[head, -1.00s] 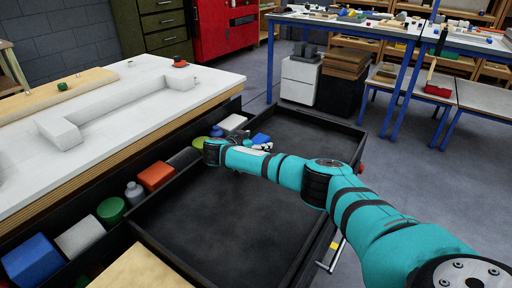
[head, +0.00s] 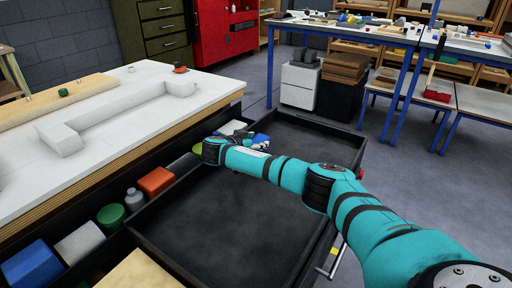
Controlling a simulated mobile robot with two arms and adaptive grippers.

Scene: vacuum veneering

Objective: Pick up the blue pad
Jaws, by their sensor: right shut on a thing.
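The blue pad (head: 262,139) is at the far left part of the dark drawer, partly hidden by my right gripper. My right gripper (head: 257,143) is at the end of the teal arm, which reaches in from the lower right. It is shut on the blue pad; the wrist and fingers hide most of the contact. I cannot tell whether the pad touches the drawer floor. My left gripper is not in view.
A row of items lines the left: a blue block (head: 31,264), grey block (head: 80,242), green cylinder (head: 111,217) and orange block (head: 156,181). The white-topped bench (head: 140,125) stands beside them. The drawer (head: 235,220) has a wide bare floor.

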